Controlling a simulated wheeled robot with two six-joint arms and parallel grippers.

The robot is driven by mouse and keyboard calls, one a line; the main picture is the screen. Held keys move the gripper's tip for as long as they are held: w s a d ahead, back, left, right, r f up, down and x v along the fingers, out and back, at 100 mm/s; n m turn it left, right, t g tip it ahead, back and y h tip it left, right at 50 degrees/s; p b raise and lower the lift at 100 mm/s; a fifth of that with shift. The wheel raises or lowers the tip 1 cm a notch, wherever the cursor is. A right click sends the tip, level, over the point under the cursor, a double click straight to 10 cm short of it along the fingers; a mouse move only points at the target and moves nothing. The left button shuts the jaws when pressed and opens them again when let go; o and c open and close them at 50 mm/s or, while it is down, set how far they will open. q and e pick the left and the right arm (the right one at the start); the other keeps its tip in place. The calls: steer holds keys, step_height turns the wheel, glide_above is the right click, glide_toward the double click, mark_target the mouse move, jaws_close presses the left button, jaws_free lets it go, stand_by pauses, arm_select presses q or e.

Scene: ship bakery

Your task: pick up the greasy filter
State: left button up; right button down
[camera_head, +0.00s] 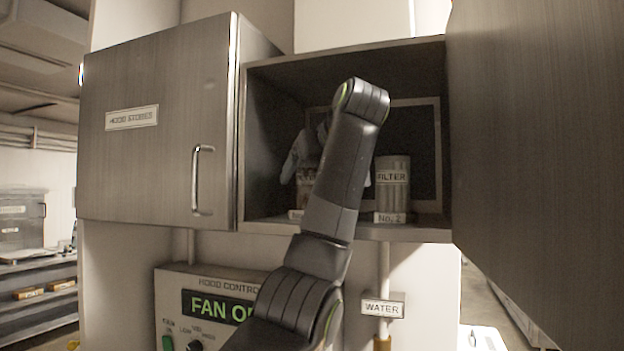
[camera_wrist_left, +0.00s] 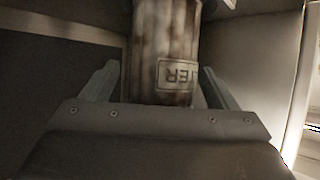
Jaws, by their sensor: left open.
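The greasy filter (camera_wrist_left: 165,45) is a brown-stained, ribbed cylinder with a label that reads upside down in the left wrist view. In the head view a stained part of it (camera_head: 306,186) shows in the open cupboard, and my arm hides the rest. My left gripper (camera_wrist_left: 158,72) is open, with one finger on each side of the filter. I cannot tell whether the fingers touch it. In the head view the gripper (camera_head: 303,155) is partly hidden behind my left arm. My right gripper is not in view.
A second, cleaner filter (camera_head: 393,184) stands to the right on the cupboard shelf (camera_head: 425,232), above a "No. 2" tag. The closed "hood stores" door (camera_head: 150,150) is at left. A large panel (camera_head: 540,150) bounds the right. A fan control box (camera_head: 175,290) and a "water" sign (camera_head: 383,307) are below.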

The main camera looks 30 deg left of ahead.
arm_select(q)
steer(key=shift+s+d+r, duration=0.1)
steer(key=shift+s+d, duration=0.05)
steer(key=shift+s, duration=0.05)
steer(key=shift+c, duration=0.9)
steer(key=shift+w, duration=0.1)
steer(key=c, duration=0.9)
steer(key=shift+c, duration=0.9)
steer(key=shift+r, duration=0.1)
